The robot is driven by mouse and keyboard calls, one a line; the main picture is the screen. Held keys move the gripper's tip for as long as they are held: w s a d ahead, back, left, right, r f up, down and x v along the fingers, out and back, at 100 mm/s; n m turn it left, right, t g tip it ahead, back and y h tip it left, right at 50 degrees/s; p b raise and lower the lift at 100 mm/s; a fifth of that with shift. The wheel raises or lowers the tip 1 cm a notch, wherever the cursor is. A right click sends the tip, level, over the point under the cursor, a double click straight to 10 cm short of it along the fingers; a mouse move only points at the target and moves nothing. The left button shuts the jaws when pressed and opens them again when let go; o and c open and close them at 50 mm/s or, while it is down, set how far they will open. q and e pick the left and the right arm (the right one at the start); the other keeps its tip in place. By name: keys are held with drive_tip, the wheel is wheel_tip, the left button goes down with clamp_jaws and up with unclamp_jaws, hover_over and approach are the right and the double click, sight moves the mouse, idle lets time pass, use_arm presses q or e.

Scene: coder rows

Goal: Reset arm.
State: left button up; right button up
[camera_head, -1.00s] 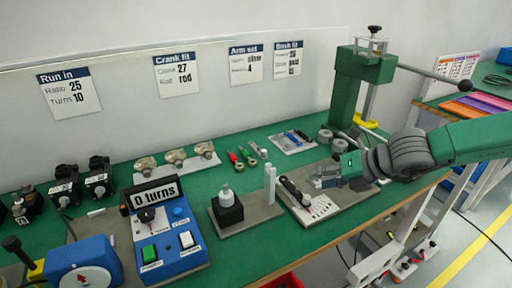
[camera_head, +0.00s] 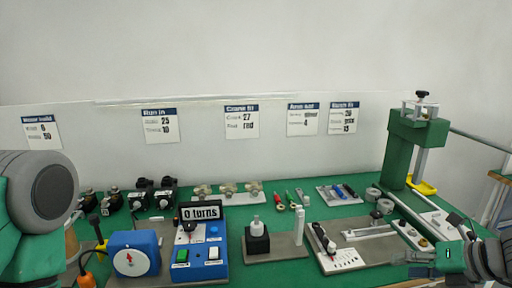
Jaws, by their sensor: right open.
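My right gripper (camera_head: 422,262) is at the lower right of the head view, open and empty. It is over the front right part of the green bench (camera_head: 300,272), near the foot of the green press. My left arm shows as a large grey and green link at the left edge. The left gripper itself is out of the picture.
A green press (camera_head: 405,150) stands at the right. A white slotted plate (camera_head: 340,258), a black block on a stand (camera_head: 258,240), a blue counter box (camera_head: 200,258) and a blue dial unit (camera_head: 135,254) line the bench. Small motors (camera_head: 152,196) sit behind. Instruction cards hang on the wall.

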drive_tip(key=s+a+f+n+g+h, duration=0.1)
drive_tip(key=s+f+n+g+h, duration=0.15)
drive_tip(key=s+f+n, duration=0.5)
drive_tip(key=s+f+n+g+h, duration=0.2)
drive_tip(key=s+f+n+g, duration=0.15)
drive_tip(key=f+n, duration=0.7)
drive_tip(key=s+a+f+n, duration=0.2)
drive_tip(key=s+n, duration=0.5)
drive_tip(key=n, duration=0.4)
drive_tip(key=s+a+f+n+g, duration=0.1)
drive_tip(key=s+a+f+n, duration=0.2)
drive_tip(key=s+n, duration=0.4)
drive_tip(key=a+n+h, duration=0.1)
drive_tip(key=n, duration=0.3)
drive_tip(key=shift+f+n+g, duration=0.25)
drive_tip(key=shift+n+g, duration=0.05)
drive_tip(key=shift+a, duration=0.25)
drive_tip(key=shift+d, duration=0.15)
